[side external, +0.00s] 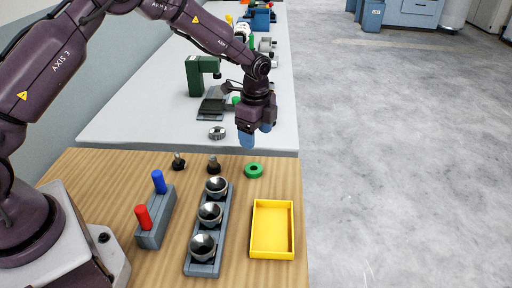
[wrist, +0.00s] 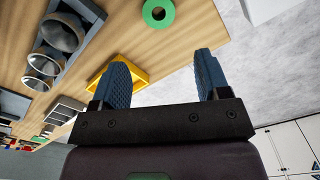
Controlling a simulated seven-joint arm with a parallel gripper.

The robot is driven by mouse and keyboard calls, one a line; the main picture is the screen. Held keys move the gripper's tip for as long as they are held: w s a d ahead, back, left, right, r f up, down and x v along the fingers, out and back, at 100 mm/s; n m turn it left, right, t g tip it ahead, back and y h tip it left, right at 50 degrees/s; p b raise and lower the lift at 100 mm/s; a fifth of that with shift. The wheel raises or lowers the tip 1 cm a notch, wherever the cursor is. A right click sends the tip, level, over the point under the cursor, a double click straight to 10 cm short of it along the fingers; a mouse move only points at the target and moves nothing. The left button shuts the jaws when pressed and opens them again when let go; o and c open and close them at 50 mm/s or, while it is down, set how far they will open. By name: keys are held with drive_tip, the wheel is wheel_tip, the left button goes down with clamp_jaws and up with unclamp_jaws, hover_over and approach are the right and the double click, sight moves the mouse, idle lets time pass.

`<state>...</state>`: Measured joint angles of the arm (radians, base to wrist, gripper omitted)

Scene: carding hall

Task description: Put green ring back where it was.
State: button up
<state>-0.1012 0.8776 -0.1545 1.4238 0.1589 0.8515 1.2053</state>
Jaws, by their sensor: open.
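The green ring (side external: 254,170) lies flat on the wooden table, near its far edge and beyond the yellow tray (side external: 252,228). My gripper (side external: 256,138) hangs above the far edge of the wooden table, apart from the ring. In the wrist view my gripper (wrist: 158,82) has its two blue fingers wide apart with nothing between them. The tray looks empty in the side view and is partly hidden by a finger in the wrist view.
A grey rack (side external: 203,268) holds three shiny metal cups. Left of it stands a grey block (side external: 152,232) with a red and a blue peg. Two small dark knobs (side external: 214,165) stand left of the ring. A white bench (side external: 150,115) with machines adjoins behind.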

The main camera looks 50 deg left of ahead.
drive_tip(key=s+r+n+t, duration=0.1)
drive_tip(key=s+r+n, duration=0.2)
drive_tip(key=s+r, duration=0.5)
drive_tip(key=s+r+n+t, duration=0.2)
drive_tip(key=s+r+n, duration=0.2)
drive_tip(key=r, duration=0.8)
drive_tip(key=s+r+n+t, duration=0.2)
drive_tip(key=s+n, duration=0.6)
drive_tip(key=s, duration=0.9)
drive_tip(key=shift+s+r+t, duration=0.2)
drive_tip(key=shift+r+t, duration=0.1)
drive_tip(key=shift+r, duration=0.55)
